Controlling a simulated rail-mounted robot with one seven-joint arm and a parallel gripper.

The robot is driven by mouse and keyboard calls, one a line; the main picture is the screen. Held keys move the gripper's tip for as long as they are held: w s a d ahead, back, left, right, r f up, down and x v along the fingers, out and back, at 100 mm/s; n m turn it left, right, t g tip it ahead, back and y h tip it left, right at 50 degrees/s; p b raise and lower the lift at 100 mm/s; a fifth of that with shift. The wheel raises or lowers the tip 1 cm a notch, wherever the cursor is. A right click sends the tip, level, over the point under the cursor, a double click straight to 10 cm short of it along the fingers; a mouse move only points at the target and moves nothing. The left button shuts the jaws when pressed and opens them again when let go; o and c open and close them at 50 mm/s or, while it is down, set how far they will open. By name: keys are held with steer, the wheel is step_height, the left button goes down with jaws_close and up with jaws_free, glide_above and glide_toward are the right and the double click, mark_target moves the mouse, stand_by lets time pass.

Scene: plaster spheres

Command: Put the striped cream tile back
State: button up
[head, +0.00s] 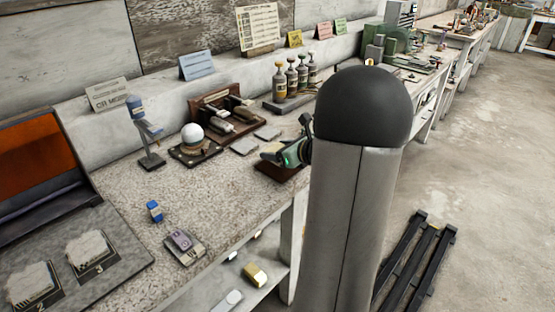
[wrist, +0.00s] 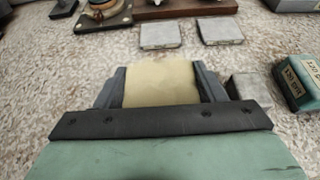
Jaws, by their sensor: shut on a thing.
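My gripper (wrist: 160,88) is shut on a cream block-like piece (wrist: 160,82) in the wrist view, a dark finger on each side of it. Its visible face looks plain cream; I cannot make out stripes. Two flat grey tiles lie on the speckled bench beyond the gripper, a left one (wrist: 160,33) and a right one (wrist: 219,29). The height of the held piece above the bench is unclear.
A white sphere (head: 192,133) sits on a dark stand behind the gripper. A green box (wrist: 300,82) and a grey block (wrist: 250,88) are close on the right. A slate board (head: 130,262) with numbered places is at left front.

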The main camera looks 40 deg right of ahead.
steer(key=shift+f, duration=1.5)
steer(key=shift+f+b, duration=0.1)
steer(key=shift+b, duration=0.25)
steer(key=shift+f, duration=0.2)
steer(key=o, duration=1.2)
steer(key=shift+r, duration=0.1)
steer(key=shift+r, duration=0.2)
steer(key=p+v, duration=0.1)
steer(key=v, duration=1.1)
